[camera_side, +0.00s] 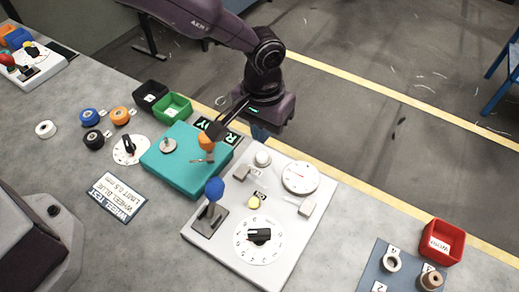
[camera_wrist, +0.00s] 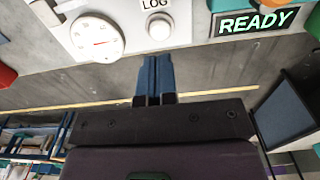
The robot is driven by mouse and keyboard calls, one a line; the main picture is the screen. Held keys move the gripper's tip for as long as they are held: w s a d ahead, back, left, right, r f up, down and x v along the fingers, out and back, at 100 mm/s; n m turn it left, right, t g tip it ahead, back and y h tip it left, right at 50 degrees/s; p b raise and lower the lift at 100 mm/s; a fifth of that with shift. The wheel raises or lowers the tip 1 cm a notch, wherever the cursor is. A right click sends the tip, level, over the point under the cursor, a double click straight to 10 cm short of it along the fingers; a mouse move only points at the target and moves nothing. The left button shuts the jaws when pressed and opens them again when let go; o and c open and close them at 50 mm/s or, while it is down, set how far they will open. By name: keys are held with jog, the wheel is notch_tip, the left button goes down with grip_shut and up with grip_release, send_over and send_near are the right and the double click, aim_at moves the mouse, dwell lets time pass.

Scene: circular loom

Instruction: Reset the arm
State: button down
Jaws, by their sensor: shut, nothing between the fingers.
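My gripper (camera_side: 260,134) hangs at the back edge of the bench, to the right of the teal box (camera_side: 176,172) and behind the white panel (camera_side: 240,215). Its blue fingers are together with nothing between them, as the wrist view (camera_wrist: 154,78) shows. They touch nothing that I can see. In the wrist view the fingers point toward the panel's edge, near the LOG button (camera_wrist: 158,27). A lit READY sign (camera_wrist: 256,22) is to the upper right. In the side view my gripper partly hides that sign.
The panel carries a blue-knobbed lever (camera_side: 214,188), a white gauge (camera_side: 300,178) and a black dial knob (camera_side: 259,235). An orange knob (camera_side: 206,142) stands above the teal box. Green (camera_side: 174,108) and red (camera_side: 443,241) bins stand along the back edge. Several spools lie at the left.

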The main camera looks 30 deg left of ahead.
jog(key=s, duration=0.1)
jog(key=s+a+m, duration=0.1)
jog(key=s+a, duration=0.1)
jog(key=shift+f+m+g, duration=0.3)
jog(key=shift+m+g, duration=0.1)
jog(key=s+a+r+n+t, duration=0.1)
jog(key=s+a+r+t, duration=0.2)
jog(key=s+a+r, duration=0.7)
jog(key=s+a+r+t, duration=0.3)
jog(key=s+a+r, duration=0.6)
jog(key=a+r, duration=0.5)
notch_tip(320, 180, up, 2)
jog(key=shift+s+a+r+n, duration=0.1)
jog(key=shift+s+a+n, duration=0.15)
jog(key=shift+s+n, duration=0.15)
